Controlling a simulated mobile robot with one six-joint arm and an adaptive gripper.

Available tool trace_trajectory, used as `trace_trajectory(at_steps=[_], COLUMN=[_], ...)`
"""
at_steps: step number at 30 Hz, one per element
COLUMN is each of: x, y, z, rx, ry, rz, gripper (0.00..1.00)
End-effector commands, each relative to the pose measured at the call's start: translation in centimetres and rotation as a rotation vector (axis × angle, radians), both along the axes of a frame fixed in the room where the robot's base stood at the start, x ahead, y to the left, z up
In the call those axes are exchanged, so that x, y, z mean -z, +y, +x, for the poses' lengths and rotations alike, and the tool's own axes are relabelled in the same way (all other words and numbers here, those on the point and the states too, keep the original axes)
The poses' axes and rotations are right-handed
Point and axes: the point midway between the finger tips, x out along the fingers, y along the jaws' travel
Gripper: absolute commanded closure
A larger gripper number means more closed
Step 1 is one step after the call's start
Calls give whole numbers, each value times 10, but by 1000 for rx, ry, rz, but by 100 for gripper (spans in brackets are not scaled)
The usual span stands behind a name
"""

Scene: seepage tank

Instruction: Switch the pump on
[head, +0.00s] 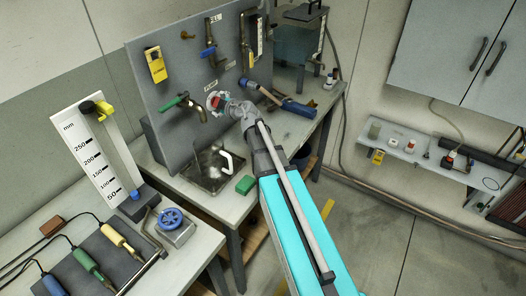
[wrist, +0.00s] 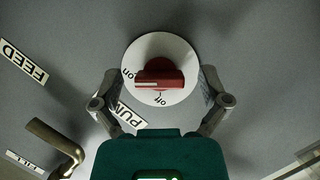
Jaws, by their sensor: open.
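The pump switch is a red knob (wrist: 158,80) on a round white dial (wrist: 160,48) fixed to the grey panel. In the wrist view its bar lies roughly level across the dial. The dial reads "on" at lower left and "off" below the knob; I cannot tell for sure which the knob points at. A partly covered "PUMP" label (wrist: 126,117) is beside the dial. My gripper (wrist: 158,76) is open, with its fingers on either side of the dial and apart from the knob. In the head view my gripper (head: 230,103) is in front of the switch (head: 215,101).
A green-handled tap (head: 183,101) is left of the switch, above a metal sink (head: 207,170). A blue-handled valve (head: 208,51) sits above, and a blue-and-brown hammer-like tool (head: 290,105) lies right. In the wrist view a brass pipe (wrist: 55,143) and a "FEED" label (wrist: 24,61) are at left.

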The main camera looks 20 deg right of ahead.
Motion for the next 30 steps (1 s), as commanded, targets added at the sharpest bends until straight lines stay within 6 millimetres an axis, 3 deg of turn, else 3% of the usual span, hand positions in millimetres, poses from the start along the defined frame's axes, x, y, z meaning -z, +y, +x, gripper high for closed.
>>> trace_trajectory(at_steps=[30], x=[1], y=[0], z=[0], rx=[0], ry=[-264], rz=[-364], gripper=[5])
